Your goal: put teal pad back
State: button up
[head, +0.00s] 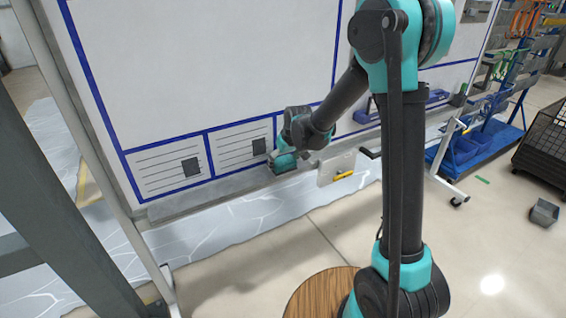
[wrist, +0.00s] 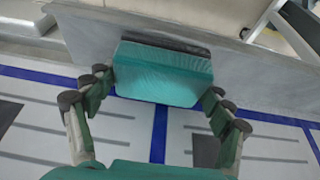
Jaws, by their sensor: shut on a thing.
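The teal pad (wrist: 163,78) is a teal block with a dark strip along its far edge. It sits between the fingertips of my gripper (wrist: 163,84) in the wrist view, and the gripper is shut on it. The grey ledge (wrist: 262,80) is just beyond and around the pad in that view; whether the pad touches it I cannot tell. In the head view my gripper (head: 284,161) is low at the whiteboard (head: 220,70), close to the grey ledge (head: 215,190) along its bottom edge. The pad is hard to tell from the teal gripper parts there.
A pale panel with a yellow piece (head: 337,169) is just right of the gripper. Dark squares (head: 190,166) sit in blue-lined boxes on the board. A blue cart (head: 475,145) and a dark crate (head: 545,150) stand right. A round wooden top (head: 318,292) is in front.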

jog(key=o, duration=1.5)
jog(key=shift+f, duration=0.1)
jog(key=v, duration=1.2)
jog(key=s+d+f+m+h, duration=0.1)
jog(key=s+d+f+m, duration=0.1)
jog(key=s+d, duration=0.5)
jog(key=s+d+f+m, duration=0.2)
jog(key=s+d+f, duration=0.3)
jog(key=s+d, duration=0.3)
jog(key=s+d+f+m+h, duration=0.1)
jog(key=s+d+f+m, duration=0.1)
jog(key=s+d, duration=0.6)
jog(key=shift+s+d+f+m+h, duration=0.1)
jog(key=shift+s+f+m+h, duration=0.1)
jog(key=shift+f, duration=0.15)
jog(key=shift+s+d+f+m+h, duration=0.1)
jog(key=shift+f+m, duration=0.1)
jog(key=shift+f, duration=0.15)
